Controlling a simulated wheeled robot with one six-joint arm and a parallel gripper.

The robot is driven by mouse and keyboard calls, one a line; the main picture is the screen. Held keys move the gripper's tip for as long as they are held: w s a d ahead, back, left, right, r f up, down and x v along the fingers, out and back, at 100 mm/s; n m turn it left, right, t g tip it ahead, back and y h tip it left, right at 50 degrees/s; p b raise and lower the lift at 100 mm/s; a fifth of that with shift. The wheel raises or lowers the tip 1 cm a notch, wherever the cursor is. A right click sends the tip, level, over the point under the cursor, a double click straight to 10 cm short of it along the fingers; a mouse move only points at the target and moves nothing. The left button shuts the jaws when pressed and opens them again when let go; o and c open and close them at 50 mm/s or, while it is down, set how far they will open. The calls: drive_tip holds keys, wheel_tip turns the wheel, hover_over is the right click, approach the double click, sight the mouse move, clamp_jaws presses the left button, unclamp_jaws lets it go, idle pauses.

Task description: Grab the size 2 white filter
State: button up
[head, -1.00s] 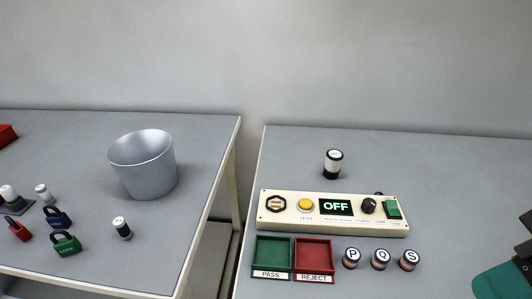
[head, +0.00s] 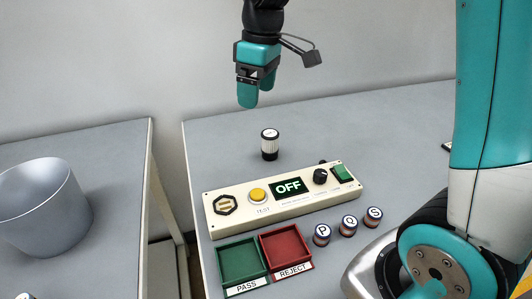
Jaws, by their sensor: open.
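A white ribbed filter (head: 269,146) with dark end caps stands upright on the right table, behind the control panel. Its top has a white label too small to read, so I cannot tell its size. My gripper (head: 252,102) is above and slightly left of the filter, pointing down, apart from it and empty. Its teal fingers overlap in this view.
The control panel (head: 238,211) reads OFF and stands in front of the filter. A green tray (head: 223,281) marked PASS, a red tray (head: 268,247) marked REJECT and jars P (head: 322,236), Q (head: 348,224) and S (head: 374,216) are nearer. A grey bucket (head: 45,215) stands on the left table.

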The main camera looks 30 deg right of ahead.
drive_tip(key=h+b, duration=0.1)
drive_tip(key=b, duration=0.1)
hover_over(270, 142)
drive_tip(key=w, duration=0.2)
wheel_tip(270, 142, down, 5)
drive_tip(key=shift+g, duration=0.3)
drive_tip(key=f, duration=0.6)
drive_tip(key=d+f, duration=0.1)
drive_tip(key=f, duration=0.2)
drive_tip(key=shift+w+f, duration=0.15)
drive_tip(key=shift+f, duration=0.2)
wheel_tip(270, 142, down, 6)
drive_tip(key=shift+d+f, duration=0.15)
drive_tip(key=shift+f, duration=0.1)
drive_tip(key=c, duration=1)
